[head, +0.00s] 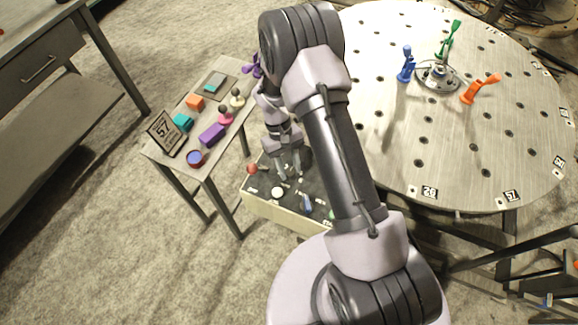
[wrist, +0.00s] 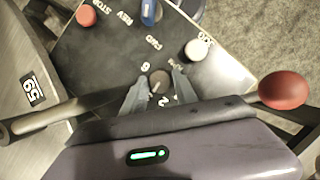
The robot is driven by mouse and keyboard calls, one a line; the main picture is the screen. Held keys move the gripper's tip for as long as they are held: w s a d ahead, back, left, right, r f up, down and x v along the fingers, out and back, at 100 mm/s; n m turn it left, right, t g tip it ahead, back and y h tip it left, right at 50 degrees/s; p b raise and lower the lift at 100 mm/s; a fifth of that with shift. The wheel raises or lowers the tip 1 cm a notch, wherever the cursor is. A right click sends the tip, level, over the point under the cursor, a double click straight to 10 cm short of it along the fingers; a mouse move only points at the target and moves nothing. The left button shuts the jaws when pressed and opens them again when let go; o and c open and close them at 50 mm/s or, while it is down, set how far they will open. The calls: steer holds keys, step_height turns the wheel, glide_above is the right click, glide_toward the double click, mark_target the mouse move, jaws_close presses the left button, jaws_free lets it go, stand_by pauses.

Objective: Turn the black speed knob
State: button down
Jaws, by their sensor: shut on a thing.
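The speed knob (wrist: 158,78) is a small dark round knob with a pale pointer line, on the dark control panel with digits printed around it. My gripper (wrist: 159,84) has one finger on either side of the knob and is shut on it. In the head view my gripper (head: 290,172) reaches down onto the panel of the control box (head: 268,209); the knob there is hidden or too small to make out.
The panel also has a white knob (wrist: 197,49), a blue lever (wrist: 149,12), a red STOP button (wrist: 86,15) and a red ball handle (wrist: 283,90) close by. A round table (head: 400,150) stands right, a small table with blocks (head: 223,138) left.

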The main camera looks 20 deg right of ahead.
steer(key=shift+m, duration=0.7)
steer(key=shift+y, duration=0.3)
steer(key=c, duration=1)
jaws_free()
steer(key=p+v, duration=0.6)
steer(key=v, duration=1.1)
steer(key=shift+w+r, duration=0.15)
